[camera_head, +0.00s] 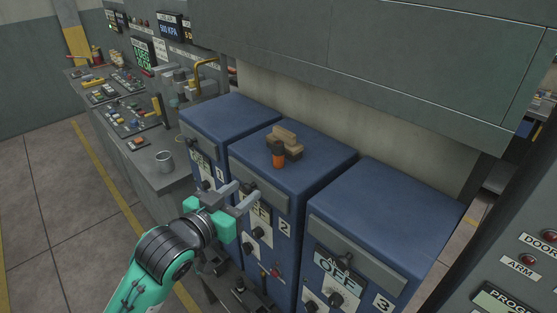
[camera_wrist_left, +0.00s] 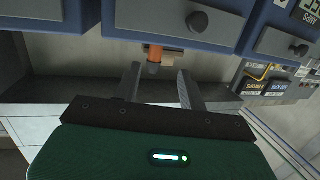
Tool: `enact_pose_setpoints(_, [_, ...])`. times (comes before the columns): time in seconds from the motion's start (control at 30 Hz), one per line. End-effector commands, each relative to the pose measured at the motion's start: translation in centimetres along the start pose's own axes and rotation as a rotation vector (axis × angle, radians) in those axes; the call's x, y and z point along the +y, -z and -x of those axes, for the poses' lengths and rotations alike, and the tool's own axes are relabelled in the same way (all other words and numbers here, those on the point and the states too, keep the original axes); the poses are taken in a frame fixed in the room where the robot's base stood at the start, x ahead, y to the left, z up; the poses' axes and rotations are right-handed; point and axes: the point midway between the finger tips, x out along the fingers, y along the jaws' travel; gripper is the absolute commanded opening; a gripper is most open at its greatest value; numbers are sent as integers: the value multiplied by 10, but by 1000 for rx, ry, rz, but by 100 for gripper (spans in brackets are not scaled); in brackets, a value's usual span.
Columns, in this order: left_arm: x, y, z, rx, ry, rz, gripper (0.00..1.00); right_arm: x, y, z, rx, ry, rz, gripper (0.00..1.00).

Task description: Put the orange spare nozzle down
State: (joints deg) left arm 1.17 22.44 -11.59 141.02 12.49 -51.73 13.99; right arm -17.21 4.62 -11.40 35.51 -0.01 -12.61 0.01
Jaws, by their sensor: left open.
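The orange spare nozzle (camera_head: 278,158), with a dark upper part, stands upright on top of the blue cabinet marked 2 (camera_head: 318,162). It is close in front of a brown block-like holder (camera_head: 286,138); I cannot tell whether they touch. My left gripper (camera_head: 246,193) is open and empty, in front of the cabinets and short of the nozzle. In the left wrist view, the nozzle (camera_wrist_left: 154,54) shows beyond the two spread fingers (camera_wrist_left: 160,82), clear of them. My right gripper is out of view.
Blue cabinets 1 (camera_head: 225,116) and 3 (camera_head: 390,205) flank the middle one, their tops bare. A grey overhead housing (camera_head: 400,60) hangs above and behind. Knobs and handles project from the cabinet fronts.

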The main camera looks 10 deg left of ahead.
Motion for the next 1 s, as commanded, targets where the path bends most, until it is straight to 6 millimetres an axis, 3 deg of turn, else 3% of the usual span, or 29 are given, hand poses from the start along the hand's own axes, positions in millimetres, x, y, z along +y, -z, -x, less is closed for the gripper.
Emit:
enact_pose_setpoints(0.1, [3, 31, -1, 88, -31, -9, 42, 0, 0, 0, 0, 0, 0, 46])
enact_pose_setpoints(0.2, [5, 42, -3, 118, -43, -9, 42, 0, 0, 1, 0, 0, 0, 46])
enact_pose_setpoints(0.33, [5, 49, -18, 124, -45, -6, 42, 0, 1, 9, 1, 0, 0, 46])
enact_pose_setpoints(0.63, [7, 55, -73, 122, -44, -7, 42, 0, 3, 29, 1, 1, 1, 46])
enact_pose_setpoints(0.87, [8, 54, -88, 121, -43, -9, 42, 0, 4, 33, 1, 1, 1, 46])
enact_pose_setpoints(1.0, [6, 60, -100, 120, -43, -9, 42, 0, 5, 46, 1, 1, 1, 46])
